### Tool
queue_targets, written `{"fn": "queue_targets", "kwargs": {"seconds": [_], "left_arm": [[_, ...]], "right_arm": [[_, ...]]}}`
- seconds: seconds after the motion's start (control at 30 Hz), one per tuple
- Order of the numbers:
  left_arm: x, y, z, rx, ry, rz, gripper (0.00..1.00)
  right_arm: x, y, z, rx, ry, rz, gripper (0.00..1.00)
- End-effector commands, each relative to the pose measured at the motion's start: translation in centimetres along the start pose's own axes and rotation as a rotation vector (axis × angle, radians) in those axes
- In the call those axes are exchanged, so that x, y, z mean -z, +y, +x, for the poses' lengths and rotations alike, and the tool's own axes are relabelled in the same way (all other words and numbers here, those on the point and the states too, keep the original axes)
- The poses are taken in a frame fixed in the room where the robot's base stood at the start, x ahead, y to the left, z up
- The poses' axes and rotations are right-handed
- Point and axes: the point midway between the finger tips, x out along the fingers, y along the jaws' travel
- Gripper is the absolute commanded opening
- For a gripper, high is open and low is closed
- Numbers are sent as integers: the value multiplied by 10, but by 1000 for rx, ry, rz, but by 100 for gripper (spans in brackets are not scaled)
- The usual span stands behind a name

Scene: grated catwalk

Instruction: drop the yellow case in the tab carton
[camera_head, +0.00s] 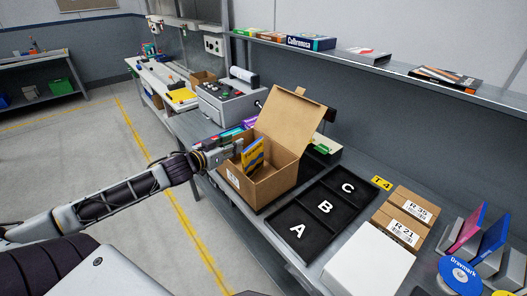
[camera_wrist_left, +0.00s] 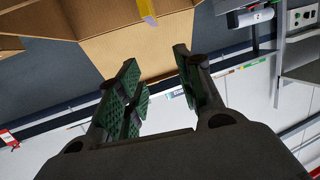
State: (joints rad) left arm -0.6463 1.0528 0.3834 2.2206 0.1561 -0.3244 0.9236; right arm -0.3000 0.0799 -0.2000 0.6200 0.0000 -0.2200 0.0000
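The tab carton (camera_head: 277,184) is an open brown cardboard box on the bench, with one tall flap standing up at the back. The yellow case (camera_head: 253,155) stands tilted in the carton's opening, its upper part showing above the front rim; its lower part is hidden. My left gripper (camera_head: 235,149) is at the carton's left side, beside the case. In the left wrist view its fingers (camera_wrist_left: 160,80) are apart with nothing between them. The yellow case (camera_wrist_left: 148,10) shows at the top edge of that view, beyond the fingertips, against the cardboard. My right gripper is not in view.
A black tray marked A, B, C (camera_head: 322,208) lies right of the carton. Two labelled brown boxes (camera_head: 403,218), a white box (camera_head: 368,262) and a rack with a blue disc (camera_head: 460,275) stand farther right. A shelf (camera_head: 345,60) runs above the bench.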

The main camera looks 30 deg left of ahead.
Motion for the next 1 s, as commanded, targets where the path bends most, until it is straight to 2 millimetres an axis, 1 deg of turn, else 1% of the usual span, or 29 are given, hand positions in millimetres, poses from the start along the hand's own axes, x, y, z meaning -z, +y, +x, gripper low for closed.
{"fn": "queue_targets", "kwargs": {"seconds": [0.6, 0.8, 1.0], "left_arm": [[-1, 0, -29, -1, -1, -1, 36], [0, 0, -35, 0, -1, 0, 36], [0, 0, -36, 0, 0, 2, 36]], "right_arm": [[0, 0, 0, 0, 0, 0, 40], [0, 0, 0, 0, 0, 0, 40], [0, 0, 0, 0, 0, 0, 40]]}}
